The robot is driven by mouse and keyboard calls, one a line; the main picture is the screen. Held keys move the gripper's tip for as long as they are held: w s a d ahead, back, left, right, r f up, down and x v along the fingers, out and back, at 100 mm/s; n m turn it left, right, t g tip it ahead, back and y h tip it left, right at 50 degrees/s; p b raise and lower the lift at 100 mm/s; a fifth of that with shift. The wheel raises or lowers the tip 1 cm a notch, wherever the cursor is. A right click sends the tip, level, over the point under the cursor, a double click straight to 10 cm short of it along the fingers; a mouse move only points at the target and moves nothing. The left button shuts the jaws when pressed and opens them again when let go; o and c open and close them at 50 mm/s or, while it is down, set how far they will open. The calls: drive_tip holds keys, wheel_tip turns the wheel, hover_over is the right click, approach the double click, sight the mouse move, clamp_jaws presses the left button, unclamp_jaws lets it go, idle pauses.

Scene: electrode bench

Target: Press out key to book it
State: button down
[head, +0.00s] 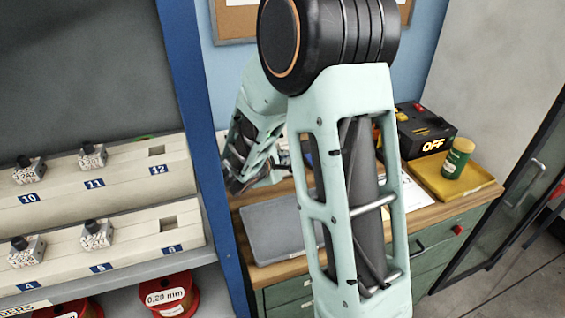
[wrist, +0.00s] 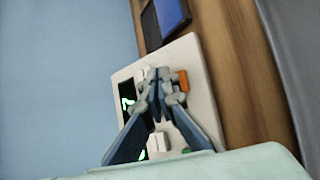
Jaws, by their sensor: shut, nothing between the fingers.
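In the wrist view a pale panel (wrist: 197,75) has a dark strip with green glowing marks (wrist: 127,103), white keys (wrist: 160,143), an orange key (wrist: 184,80) and a green patch at its lower edge. No key label is readable, so I cannot tell which is the out key. My gripper (wrist: 157,78) is shut and empty, its fingertips in front of the panel between the dark strip and the orange key. I cannot tell whether it touches a key. In the head view my arm hides most of the panel and gripper.
In the head view a grey tray (head: 272,232) lies on the wooden bench. A black box marked OFF (head: 412,147) and a yellow tray (head: 434,181) holding a green jar (head: 457,160) stand at right. A rack (head: 130,178) with numbered places and a blue post (head: 187,100) stand at left.

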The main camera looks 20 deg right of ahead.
drive_tip(key=shift+f, duration=0.1)
idle(0.6)
drive_tip(key=shift+w+f+b, duration=0.15)
drive_tip(key=shift+f+b, duration=0.2)
drive_tip(key=shift+b, duration=0.5)
drive_tip(key=shift+w+f+b, duration=0.2)
drive_tip(key=shift+f+b, duration=0.15)
drive_tip(key=shift+b, duration=0.3)
idle(0.3)
idle(0.3)
drive_tip(key=shift+s+r, duration=0.35)
drive_tip(key=shift+r, duration=0.45)
drive_tip(key=r, duration=0.1)
drive_tip(key=s+r+p, duration=0.1)
drive_tip(key=r, duration=0.1)
drive_tip(key=s+r+p, duration=0.1)
drive_tip(key=shift+r, duration=0.3)
idle(0.5)
